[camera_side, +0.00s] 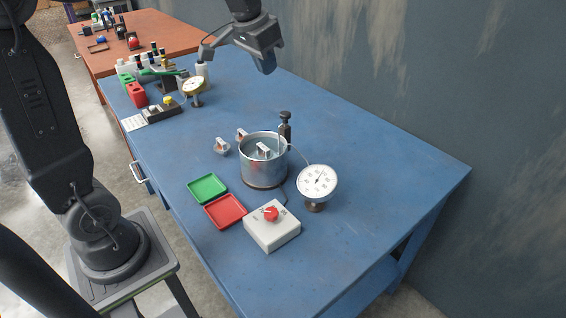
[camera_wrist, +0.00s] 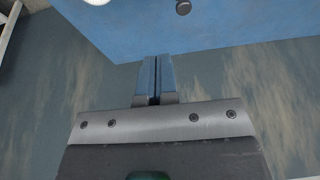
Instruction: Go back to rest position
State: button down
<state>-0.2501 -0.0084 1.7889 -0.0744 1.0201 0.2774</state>
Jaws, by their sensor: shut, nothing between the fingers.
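My gripper (camera_side: 268,66) hangs above the back part of the blue table, near the wall, and is clear of everything on it. In the wrist view its two fingers (camera_wrist: 157,78) lie side by side, shut, with nothing between them. The blue table (camera_side: 350,160) stands below. The metal pot (camera_side: 263,170) stands mid-table with a small metal part (camera_side: 264,150) in it. Two similar parts sit at or beside its left side, one of them (camera_side: 222,146) on the table.
A dial gauge (camera_side: 317,182), a control box with a red knob (camera_side: 271,226), a green tray (camera_side: 207,189) and a red tray (camera_side: 224,211) surround the pot. Bottles and bins stand at the back left. The wall (camera_side: 440,80) is close behind. The table's right side is clear.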

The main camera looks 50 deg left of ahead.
jog(key=s+d+f, duration=0.2)
jog(key=s+d, duration=0.2)
jog(key=s, duration=0.6)
jog(key=s+d+f+t, duration=0.1)
jog(key=s+d+f, duration=0.2)
jog(key=s, duration=0.7)
jog(key=shift+d+t, duration=0.3)
jog(key=shift+d, duration=0.75)
jog(key=c, duration=1.9)
grip_release()
